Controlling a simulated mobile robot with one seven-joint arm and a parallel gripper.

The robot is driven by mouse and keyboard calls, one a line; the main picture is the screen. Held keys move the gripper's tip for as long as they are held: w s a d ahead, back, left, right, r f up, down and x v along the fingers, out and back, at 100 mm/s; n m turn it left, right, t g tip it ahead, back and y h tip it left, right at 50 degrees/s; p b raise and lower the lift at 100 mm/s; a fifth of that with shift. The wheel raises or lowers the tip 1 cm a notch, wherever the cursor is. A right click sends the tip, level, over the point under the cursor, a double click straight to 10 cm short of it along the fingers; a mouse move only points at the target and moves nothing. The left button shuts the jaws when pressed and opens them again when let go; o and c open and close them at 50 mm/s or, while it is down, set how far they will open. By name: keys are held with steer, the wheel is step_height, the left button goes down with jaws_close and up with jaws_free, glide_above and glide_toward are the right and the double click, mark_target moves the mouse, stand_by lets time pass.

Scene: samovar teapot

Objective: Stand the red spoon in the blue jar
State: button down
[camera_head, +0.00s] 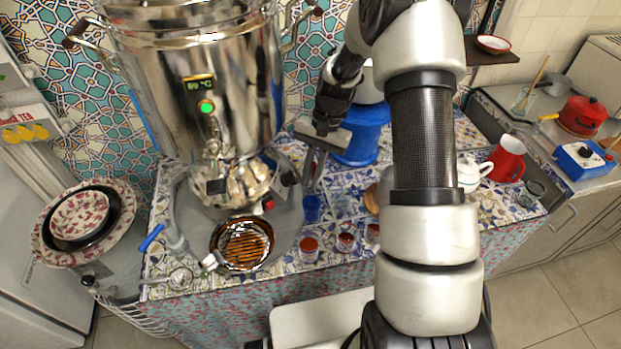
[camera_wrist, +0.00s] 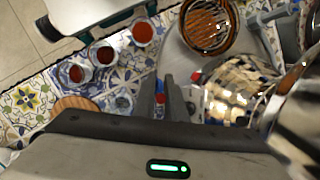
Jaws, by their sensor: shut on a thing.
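The small blue jar (camera_head: 312,208) stands on the patterned cloth just behind the left tea glass. It also shows in the wrist view (camera_wrist: 160,86), partly hidden, between my fingers. My gripper (camera_head: 314,182) points down just behind and above the jar. In the wrist view my gripper (camera_wrist: 160,92) is shut on a small red piece (camera_wrist: 160,98), which looks like part of the red spoon. The rest of the spoon is hidden, and I cannot make it out in the head view. I cannot tell whether the spoon is inside the jar.
A large steel samovar (camera_head: 232,95) stands close on the left. Three tea glasses (camera_head: 346,243) line the front. A strainer bowl (camera_head: 243,243) sits left of them. A large blue cylinder (camera_head: 363,147) stands behind my gripper. A red mug (camera_head: 507,158) is at the right.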

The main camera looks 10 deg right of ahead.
steer(key=shift+f+b, duration=3.25)
steer(key=shift+f, duration=1.75)
steer(key=c, duration=1.7)
jaws_free()
steer(key=shift+r, duration=0.15)
steer(key=v, duration=1.7)
steer(key=shift+r+p, duration=0.1)
steer(key=shift+p, duration=0.25)
